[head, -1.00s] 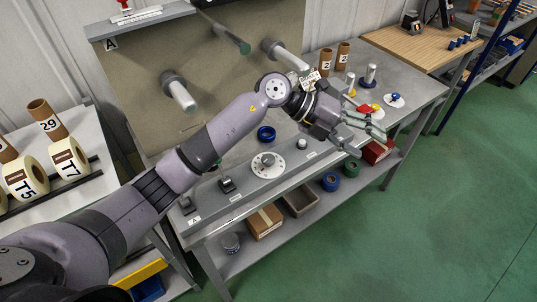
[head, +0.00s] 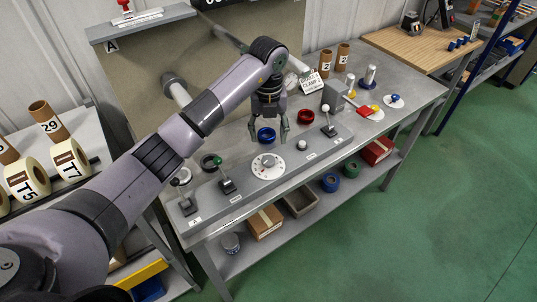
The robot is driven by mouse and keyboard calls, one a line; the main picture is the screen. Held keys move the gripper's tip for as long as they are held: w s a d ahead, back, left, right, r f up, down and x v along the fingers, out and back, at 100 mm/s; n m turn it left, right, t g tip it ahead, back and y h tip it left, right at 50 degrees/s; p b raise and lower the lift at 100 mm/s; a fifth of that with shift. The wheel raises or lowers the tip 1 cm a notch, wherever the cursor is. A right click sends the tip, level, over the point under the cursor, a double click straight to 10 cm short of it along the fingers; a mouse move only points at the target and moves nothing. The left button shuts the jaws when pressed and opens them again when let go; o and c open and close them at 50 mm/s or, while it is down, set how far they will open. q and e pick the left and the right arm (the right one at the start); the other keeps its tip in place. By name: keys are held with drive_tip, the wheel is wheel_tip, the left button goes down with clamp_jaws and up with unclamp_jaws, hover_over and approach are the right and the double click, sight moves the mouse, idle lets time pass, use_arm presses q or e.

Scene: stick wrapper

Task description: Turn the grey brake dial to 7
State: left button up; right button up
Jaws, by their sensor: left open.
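The brake dial is a white round plate (head: 264,174) with a grey knob (head: 269,160) at its centre, set in the grey control panel along the front of the bench. The numbers on the plate are too small to read. My left gripper (head: 269,138) hangs with its fingers pointing down, just behind and above the dial in the picture. Its two fingers are apart with nothing held between them. A blue ring (head: 266,135) on the bench shows behind the fingers. My right gripper is not in view.

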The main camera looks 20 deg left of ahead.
sight(268, 159)
use_arm(q)
wheel_tip(268, 159, down, 10)
drive_tip(key=shift+r+p, duration=0.1)
drive_tip(key=shift+p, duration=0.95)
drive_tip(key=c, duration=1.2)
drive_tip(key=shift+o, duration=0.2)
